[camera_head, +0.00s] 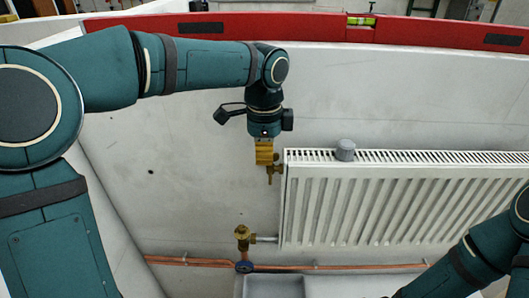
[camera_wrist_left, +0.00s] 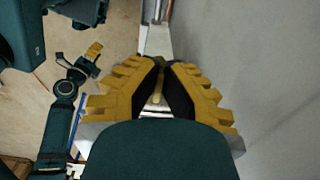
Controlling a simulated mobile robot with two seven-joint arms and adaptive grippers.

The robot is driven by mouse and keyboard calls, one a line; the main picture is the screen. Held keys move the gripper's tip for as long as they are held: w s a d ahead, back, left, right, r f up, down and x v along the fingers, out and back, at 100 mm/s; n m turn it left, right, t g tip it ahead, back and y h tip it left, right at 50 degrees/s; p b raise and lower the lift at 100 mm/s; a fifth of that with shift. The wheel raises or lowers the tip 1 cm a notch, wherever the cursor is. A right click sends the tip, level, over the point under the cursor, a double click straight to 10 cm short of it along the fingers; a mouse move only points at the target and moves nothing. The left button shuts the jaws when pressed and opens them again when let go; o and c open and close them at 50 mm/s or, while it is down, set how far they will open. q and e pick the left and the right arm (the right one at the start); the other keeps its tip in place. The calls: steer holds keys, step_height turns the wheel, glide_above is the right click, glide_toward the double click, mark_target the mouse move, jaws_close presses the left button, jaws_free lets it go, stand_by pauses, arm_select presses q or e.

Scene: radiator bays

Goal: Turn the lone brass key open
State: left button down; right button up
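A brass fitting (camera_head: 272,174) sticks out at the radiator's upper left corner, and I take it for the lone brass key. My left gripper (camera_head: 264,161) points down right above it, with its yellow fingertips at or very near its top. In the left wrist view a small brass piece (camera_wrist_left: 157,97) shows in the narrow space between the dark finger pads of my left gripper (camera_wrist_left: 161,65). I cannot tell if the pads touch it. My right gripper (camera_wrist_left: 94,49) shows small in the left wrist view, away from the radiator; its opening is unclear.
The white radiator (camera_head: 365,200) has a grey cap (camera_head: 345,150) on top. Below its left end are a brass valve (camera_head: 243,234), a blue handwheel (camera_head: 244,267) and copper pipes (camera_head: 190,261). The wall left of the radiator is bare.

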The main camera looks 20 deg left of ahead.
arm_select(q)
steer(key=shift+s+n, duration=0.1)
steer(key=shift+n, duration=0.2)
steer(key=n+p, duration=0.1)
steer(key=n, duration=0.2)
steer(key=n+p, duration=0.1)
steer(key=n, duration=0.2)
steer(key=n+p, duration=0.1)
steer(key=n, duration=0.2)
steer(key=shift+s+d+p, duration=0.35)
steer(key=shift+n, duration=0.3)
steer(key=c, duration=1.1)
jaws_free()
